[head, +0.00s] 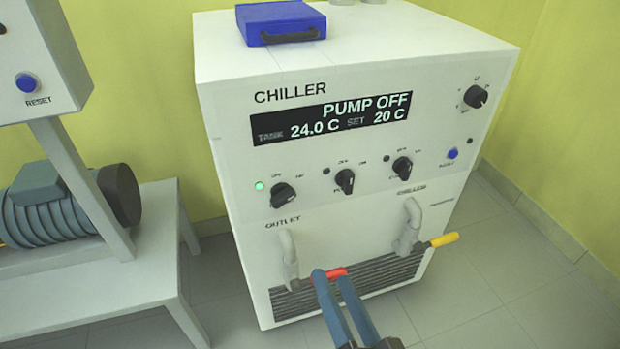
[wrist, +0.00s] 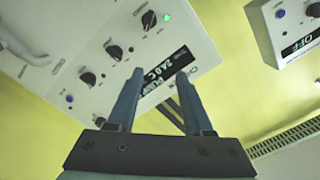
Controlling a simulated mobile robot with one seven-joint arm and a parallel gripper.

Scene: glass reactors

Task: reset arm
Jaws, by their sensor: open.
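My gripper (head: 333,277) reaches up from the bottom of the head view, in front of the lower part of the chiller. Its two blue-grey fingers are apart with nothing between them. In the wrist view my gripper (wrist: 158,84) is also open and empty. The chiller (head: 230,170) is a white cabinet with a display reading PUMP OFF, tank 24.0 C, set 20 C. Its front and knobs also show tilted in the wrist view (wrist: 130,65). A green lamp (head: 259,186) is lit. The fingers partly cover a red handle (head: 336,273) by the outlet pipe; contact cannot be told.
A yellow handle (head: 444,240) sticks out at the chiller's right pipe. A blue case (head: 281,22) lies on the chiller. At left, a white bench (head: 150,262) carries a motor (head: 60,210), with a RESET-button box (head: 40,70) above. Floor (head: 500,270) at the right is clear.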

